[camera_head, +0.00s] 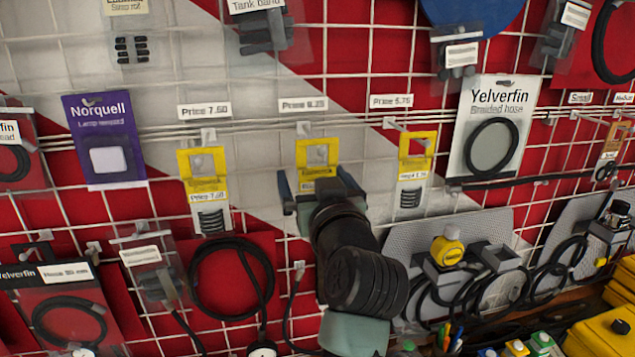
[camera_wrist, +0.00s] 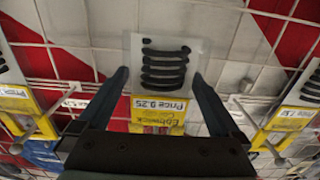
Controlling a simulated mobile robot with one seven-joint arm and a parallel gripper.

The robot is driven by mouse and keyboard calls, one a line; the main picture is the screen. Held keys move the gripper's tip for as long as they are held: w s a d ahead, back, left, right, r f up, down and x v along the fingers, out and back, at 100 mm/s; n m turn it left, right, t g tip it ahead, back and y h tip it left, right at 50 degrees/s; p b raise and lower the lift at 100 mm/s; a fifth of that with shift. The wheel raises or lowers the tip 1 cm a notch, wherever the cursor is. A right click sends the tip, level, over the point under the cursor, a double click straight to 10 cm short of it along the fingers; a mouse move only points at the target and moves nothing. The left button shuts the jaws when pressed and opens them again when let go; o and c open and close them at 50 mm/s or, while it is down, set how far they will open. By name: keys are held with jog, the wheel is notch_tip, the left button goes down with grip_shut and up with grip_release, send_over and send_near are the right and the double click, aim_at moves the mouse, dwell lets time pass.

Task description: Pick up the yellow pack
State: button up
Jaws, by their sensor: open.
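Three yellow-topped packs hang on hooks on the wire grid. The middle yellow pack (camera_head: 317,171) hangs under a price tag, and my gripper (camera_head: 318,188) is at it, hiding its lower part in the head view. My gripper (camera_wrist: 160,77) is open there, one dark finger on each side of the pack. No finger clearly touches it. The left yellow pack (camera_head: 208,188) and the right yellow pack (camera_head: 413,172) hang apart on either side.
A purple Norquell pack (camera_head: 104,140) hangs at left, and a white Yelverfin hose pack (camera_head: 492,125) at right. A hanging black cable loop (camera_head: 232,280) is below left. Yellow cases (camera_head: 600,335) stand at lower right.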

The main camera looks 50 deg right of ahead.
jog(key=c, duration=1.3)
jog(key=shift+w+r, duration=0.1)
jog(key=shift+r, duration=0.1)
